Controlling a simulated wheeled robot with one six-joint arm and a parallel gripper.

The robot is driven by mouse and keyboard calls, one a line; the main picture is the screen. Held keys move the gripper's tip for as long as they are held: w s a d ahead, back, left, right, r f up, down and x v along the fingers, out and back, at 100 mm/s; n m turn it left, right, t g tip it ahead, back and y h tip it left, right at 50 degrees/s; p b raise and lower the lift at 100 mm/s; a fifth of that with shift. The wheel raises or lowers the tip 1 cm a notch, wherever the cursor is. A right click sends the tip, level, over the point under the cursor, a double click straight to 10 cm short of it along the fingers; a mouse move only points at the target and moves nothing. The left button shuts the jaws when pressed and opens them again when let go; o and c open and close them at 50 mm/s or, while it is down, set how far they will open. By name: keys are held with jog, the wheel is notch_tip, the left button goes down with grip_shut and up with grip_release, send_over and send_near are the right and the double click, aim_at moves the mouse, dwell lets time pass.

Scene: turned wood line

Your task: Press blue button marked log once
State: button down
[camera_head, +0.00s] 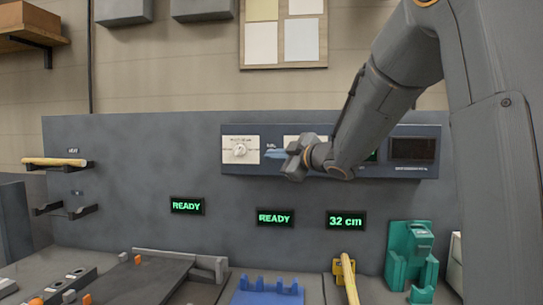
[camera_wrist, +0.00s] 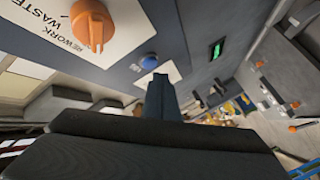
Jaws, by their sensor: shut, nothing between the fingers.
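The blue button (camera_wrist: 149,61) shows in the wrist view as a round cap on the grey panel, with tiny lettering beside it that I cannot read. In the head view a pale blue shape (camera_head: 274,154) under a small label, just left of my gripper (camera_head: 291,165), appears to be the same button. My gripper is shut and empty in front of the panel. In the wrist view its fingertips (camera_wrist: 160,78) are close to the button; I cannot tell whether they touch it.
The control panel (camera_head: 400,169) has a white plate with a knob (camera_head: 240,150) on its left. An orange knob (camera_wrist: 95,24) sits beside the button. Below are READY displays (camera_head: 187,206), a blue rack (camera_head: 266,292) and a green device (camera_head: 409,256).

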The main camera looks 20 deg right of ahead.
jog(key=shift+w+d, duration=0.1)
jog(key=shift+w, duration=0.05)
dwell(0.5)
jog(key=shift+w+d, duration=0.1)
jog(key=shift+w, duration=0.15)
jog(key=shift+w+d+p, duration=0.15)
jog(key=shift+w+p, duration=0.15)
dwell(0.7)
jog(key=shift+s, duration=0.15)
jog(key=shift+s+a, duration=0.35)
jog(key=shift+s, duration=0.2)
dwell(0.3)
jog(key=s, duration=0.1)
jog(key=s+a, duration=0.1)
jog(key=s, duration=0.1)
jog(key=s+a, duration=0.1)
jog(key=shift+s, duration=0.35)
dwell(0.5)
